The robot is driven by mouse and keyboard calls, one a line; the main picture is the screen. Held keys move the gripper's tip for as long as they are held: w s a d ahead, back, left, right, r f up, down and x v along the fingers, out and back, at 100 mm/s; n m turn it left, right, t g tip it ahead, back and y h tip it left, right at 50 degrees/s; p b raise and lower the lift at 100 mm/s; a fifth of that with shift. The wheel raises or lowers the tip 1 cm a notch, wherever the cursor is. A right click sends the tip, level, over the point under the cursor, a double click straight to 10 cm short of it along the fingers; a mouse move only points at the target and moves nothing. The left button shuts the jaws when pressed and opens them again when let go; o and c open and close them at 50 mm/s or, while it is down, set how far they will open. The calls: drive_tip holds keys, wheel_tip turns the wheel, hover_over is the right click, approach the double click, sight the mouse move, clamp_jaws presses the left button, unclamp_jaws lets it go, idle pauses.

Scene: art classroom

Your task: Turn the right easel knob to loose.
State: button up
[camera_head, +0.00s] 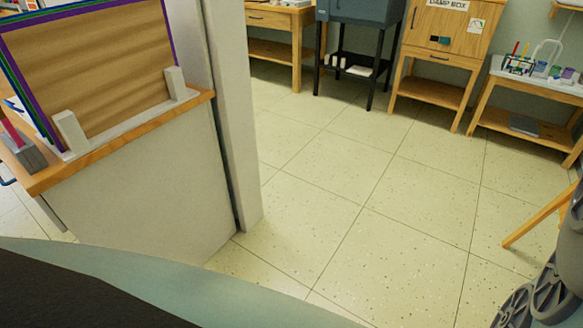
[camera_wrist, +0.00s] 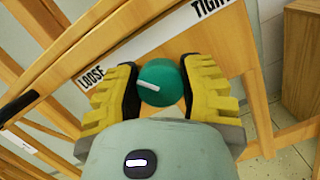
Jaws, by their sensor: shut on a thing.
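The easel knob (camera_wrist: 159,83) is a round green knob with a white pointer line, seen in the wrist view. It sits on the wooden easel (camera_wrist: 60,47) below a white label strip (camera_wrist: 141,44) reading LOOSE at the left and TIGHT at the right. The white line runs across the knob, tilted slightly down to the right. My gripper (camera_wrist: 160,88) has its yellow-padded fingers on both sides of the knob and is shut on it. In the head view only a wooden leg (camera_head: 540,217), likely the easel's, shows at the right edge.
In the head view a low white partition (camera_head: 140,195) with a wooden top stands at the left. Beyond a clear tiled floor (camera_head: 350,170) are a damp box cabinet (camera_head: 432,59) and a wooden table (camera_head: 535,90) with art supplies. A wooden cabinet (camera_wrist: 301,65) shows right in the wrist view.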

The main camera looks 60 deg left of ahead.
drive_tip(key=shift+n+t+p, duration=0.8)
drive_tip(key=shift+n+p, duration=0.4)
drive_tip(key=shift+n, duration=1.4)
drive_tip(key=o, duration=0.9)
drive_tip(key=shift+w, duration=0.1)
drive_tip(key=v, duration=1.2)
drive_tip(key=shift+r, duration=0.25)
